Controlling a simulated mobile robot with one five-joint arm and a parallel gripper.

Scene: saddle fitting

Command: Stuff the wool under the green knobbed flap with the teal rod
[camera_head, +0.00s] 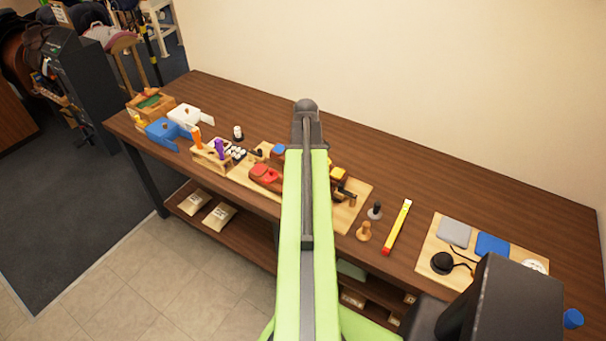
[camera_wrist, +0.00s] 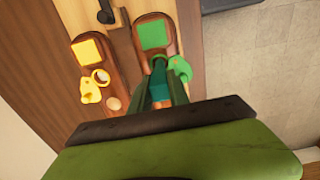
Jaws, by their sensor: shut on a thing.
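The green flap (camera_wrist: 180,68), with a rounded knob-like part, sits at the near end of a brown base that carries a green square pad (camera_wrist: 153,35). My gripper (camera_wrist: 157,88) is shut on the teal rod (camera_wrist: 160,80), just beside the flap in the wrist view. The rod points away from me toward the base, and its tip is close to a dark green gap by the flap. I cannot tell whether the tip touches anything. No wool shows clearly at the green flap. In the head view my green arm hides the gripper and this base.
In the wrist view, a brown base with a yellow square pad (camera_wrist: 87,50), a yellow flap (camera_wrist: 90,92) and a small cream lump (camera_wrist: 113,103) lies left. In the head view, a red piece (camera_head: 264,176) and a yellow-red bar (camera_head: 397,228) lie on the bench (camera_head: 400,180).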

